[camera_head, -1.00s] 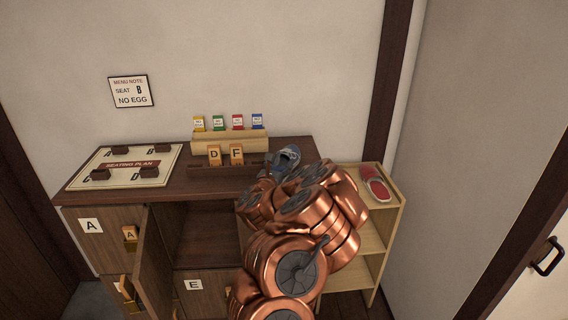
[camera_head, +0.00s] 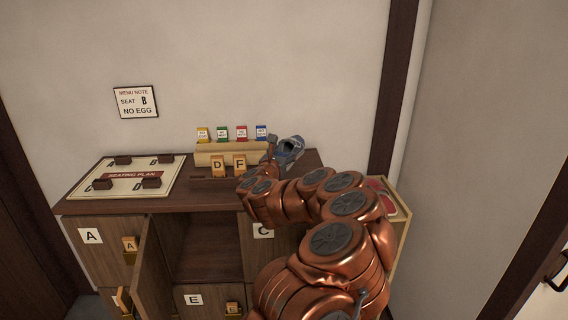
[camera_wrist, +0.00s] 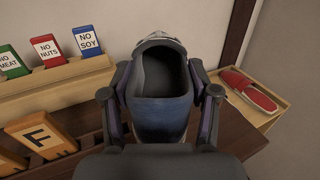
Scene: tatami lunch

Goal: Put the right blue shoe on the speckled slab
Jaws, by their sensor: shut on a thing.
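A blue shoe (camera_head: 289,150) with a dark inside is held above the right end of the cabinet top. In the wrist view the blue shoe (camera_wrist: 160,95) fills the middle, its opening facing the camera. My gripper (camera_wrist: 160,110) is shut on it, one finger on each side. In the head view my gripper (camera_head: 272,152) is small and partly hidden by my arm. I cannot tell whether it is the right or left shoe. No speckled slab shows in either view.
The cabinet top (camera_head: 215,197) bears a seating plan board (camera_head: 128,185), a rack of coloured cards (camera_head: 230,148) and lettered wooden tags (camera_head: 218,166). A cabinet door (camera_head: 150,262) stands open. Red slippers (camera_wrist: 250,90) lie on a light wooden shelf (camera_wrist: 270,115) at right.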

